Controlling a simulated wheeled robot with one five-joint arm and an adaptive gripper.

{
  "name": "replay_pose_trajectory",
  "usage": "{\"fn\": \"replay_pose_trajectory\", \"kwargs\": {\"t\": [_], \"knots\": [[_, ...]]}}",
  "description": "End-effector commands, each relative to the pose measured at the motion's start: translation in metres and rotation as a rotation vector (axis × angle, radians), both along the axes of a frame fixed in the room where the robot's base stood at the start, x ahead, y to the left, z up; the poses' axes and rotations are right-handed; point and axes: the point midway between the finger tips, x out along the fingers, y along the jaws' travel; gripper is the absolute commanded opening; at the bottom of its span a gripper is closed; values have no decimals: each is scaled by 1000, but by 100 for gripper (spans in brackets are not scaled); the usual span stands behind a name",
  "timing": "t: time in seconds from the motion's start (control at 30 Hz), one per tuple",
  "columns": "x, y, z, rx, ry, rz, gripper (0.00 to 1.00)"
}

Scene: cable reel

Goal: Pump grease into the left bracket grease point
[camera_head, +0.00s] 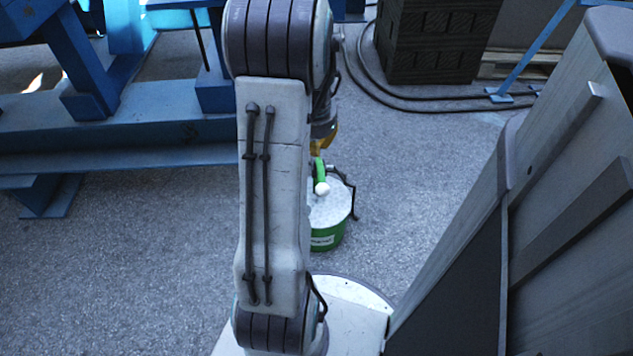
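A green bucket with a pale lid (330,212) stands on the ground just beyond my arm. A green pump handle with a white knob (322,188) rises at its top, and a dark hose or bracket shows at its right side. My arm hides the bucket's left part. My gripper (325,141) shows only as a small dark and yellow part beside the arm, just above the pump handle in the picture. Its fingers are mostly hidden, and I cannot tell whether it touches the handle. I cannot make out the left bracket or its grease point.
A blue steel frame (120,137) fills the upper left. A dark block stack (437,40) stands at the back, with a black cable (420,108) curving on the ground before it. A blue brace (535,45) stands at upper right. Grey ground (420,180) right of the bucket is clear.

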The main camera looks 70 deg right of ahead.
Motion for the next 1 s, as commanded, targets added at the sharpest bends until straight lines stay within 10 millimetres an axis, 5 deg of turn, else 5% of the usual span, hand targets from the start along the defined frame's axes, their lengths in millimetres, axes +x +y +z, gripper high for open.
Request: {"fn": "replay_pose_trajectory", "kwargs": {"t": [0.5, 1.0], "knots": [[0, -2, -1, -39, 121, 580, 0], [1, -3, -1, -47, 154, 735, 0]]}}
